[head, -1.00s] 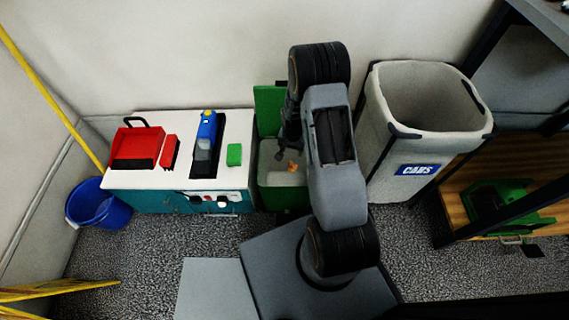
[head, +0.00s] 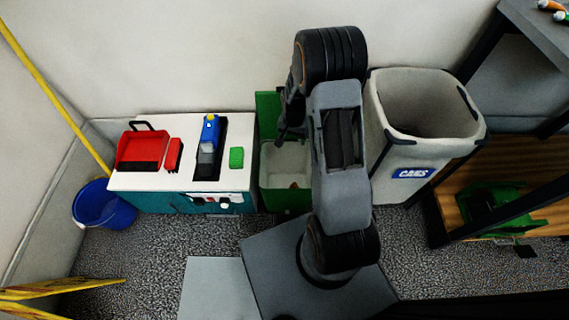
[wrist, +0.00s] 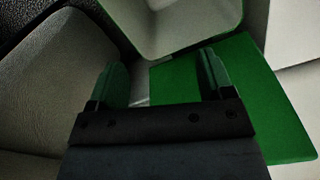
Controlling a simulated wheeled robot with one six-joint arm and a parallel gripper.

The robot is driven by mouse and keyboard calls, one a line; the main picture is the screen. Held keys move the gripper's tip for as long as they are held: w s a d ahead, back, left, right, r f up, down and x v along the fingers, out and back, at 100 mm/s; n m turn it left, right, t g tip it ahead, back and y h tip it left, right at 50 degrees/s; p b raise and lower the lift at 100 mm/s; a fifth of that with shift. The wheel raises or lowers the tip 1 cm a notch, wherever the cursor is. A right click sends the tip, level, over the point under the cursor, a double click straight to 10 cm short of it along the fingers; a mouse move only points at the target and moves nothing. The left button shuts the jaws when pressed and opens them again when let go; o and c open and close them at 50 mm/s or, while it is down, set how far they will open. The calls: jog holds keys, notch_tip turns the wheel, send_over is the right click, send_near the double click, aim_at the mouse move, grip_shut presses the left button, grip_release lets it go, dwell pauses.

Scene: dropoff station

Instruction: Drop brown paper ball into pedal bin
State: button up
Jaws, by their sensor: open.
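The pedal bin is green with a pale inside (head: 283,160). Its green lid (head: 268,104) stands open at the back. In the wrist view, part of the bin's pale opening shows at the top and the lid (wrist: 270,105) at the right. A small brown spot, apparently the brown paper ball (head: 294,185), shows low inside the bin, partly hidden by the front rim. My gripper (head: 281,137) is above the back of the bin, beside the lid. In the wrist view my gripper (wrist: 163,80) has its two fingers apart, with nothing between them.
A white-topped cabinet (head: 140,182) with a red dustpan, a red brush, a blue tool and a green sponge stands left of the bin. A grey cans bin (head: 392,160) stands at the right, close to my arm. A blue bucket (head: 103,205) is at the far left.

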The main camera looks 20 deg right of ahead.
jog(key=shift+r+p, duration=0.35)
jog(key=shift+r, duration=1.4)
jog(key=s+a+r+n+t+p, duration=0.1)
jog(key=s+a+r+n+p, duration=0.15)
jog(key=r+p, duration=0.95)
jog(key=s+a+r+n+t+p, duration=0.1)
jog(key=s+a+r+n+p, duration=0.2)
jog(key=r, duration=1.6)
jog(key=s+a+r+n+p, duration=0.1)
jog(key=s+r+p, duration=0.4)
jog(key=r, duration=0.5)
jog(key=s+a+r+n+t+p, duration=0.1)
jog(key=s+a+r+p, duration=0.2)
jog(key=s+r+p, duration=0.3)
notch_tip(320, 180, up, 4)
jog(key=shift+s+f+t+p, duration=0.15)
jog(key=shift+t+p, duration=0.15)
jog(key=shift+p, duration=0.8)
jog(key=shift+a+n, duration=0.1)
jog(key=shift+n, duration=0.25)
jog(key=shift+c, duration=0.4)
